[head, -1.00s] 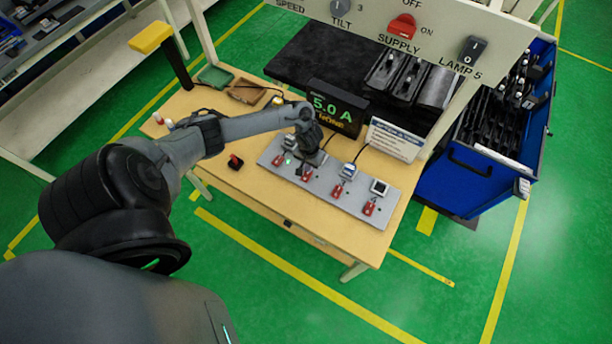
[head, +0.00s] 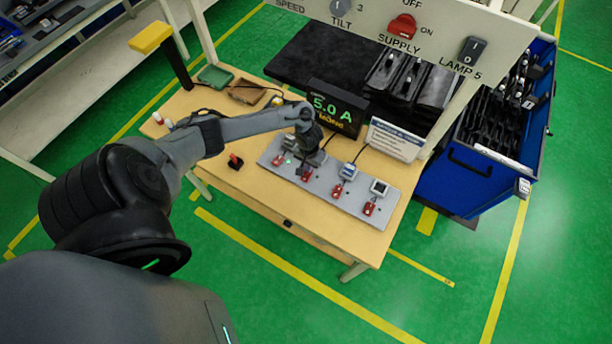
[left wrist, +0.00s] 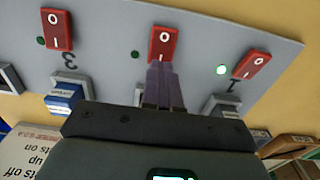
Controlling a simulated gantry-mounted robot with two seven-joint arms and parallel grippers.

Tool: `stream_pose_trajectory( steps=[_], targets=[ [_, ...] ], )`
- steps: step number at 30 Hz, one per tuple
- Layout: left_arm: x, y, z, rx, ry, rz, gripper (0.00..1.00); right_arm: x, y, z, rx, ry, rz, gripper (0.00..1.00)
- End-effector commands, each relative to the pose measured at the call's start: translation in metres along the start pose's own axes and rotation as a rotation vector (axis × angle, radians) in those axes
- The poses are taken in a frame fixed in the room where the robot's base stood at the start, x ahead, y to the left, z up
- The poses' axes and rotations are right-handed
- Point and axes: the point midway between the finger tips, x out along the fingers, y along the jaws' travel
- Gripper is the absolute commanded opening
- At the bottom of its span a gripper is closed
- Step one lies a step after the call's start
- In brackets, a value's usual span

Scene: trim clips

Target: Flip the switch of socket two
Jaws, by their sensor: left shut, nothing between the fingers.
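A grey socket strip (head: 325,185) lies along the front of the wooden bench, with several red rocker switches. My left gripper (head: 304,172) is above its second switch from the left. In the left wrist view the fingers (left wrist: 163,85) are closed together and empty, their tips at the near end of the red switch of socket two (left wrist: 164,43), hiding part of it; I cannot tell whether they press it. The socket three switch (left wrist: 57,30) and socket one switch (left wrist: 251,64) are to either side. A green lamp (left wrist: 221,70) is lit beside socket one; the lamp by socket two (left wrist: 135,54) is dark.
A display (head: 337,108) reading 5.0 A and a white sign (head: 396,140) stand behind the strip. A separate red switch (head: 235,161) sits left of the strip. A panel (head: 440,35) overhangs the bench; a blue cabinet (head: 480,180) stands right.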

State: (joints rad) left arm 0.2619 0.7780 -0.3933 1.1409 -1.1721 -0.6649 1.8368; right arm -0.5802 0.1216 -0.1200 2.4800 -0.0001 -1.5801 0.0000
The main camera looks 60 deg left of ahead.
Motion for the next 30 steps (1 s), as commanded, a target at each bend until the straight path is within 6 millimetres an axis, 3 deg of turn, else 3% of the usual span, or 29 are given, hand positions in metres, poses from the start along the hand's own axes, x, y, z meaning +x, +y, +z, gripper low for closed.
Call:
stream_pose_trajectory(
  steps=[30],
  targets=[
    [0.013,0.000,0.000,0.001,0.000,0.000,0.00,0.007,-0.002,0.002,0.006,0.001,-0.004,0.23]
  ],
)
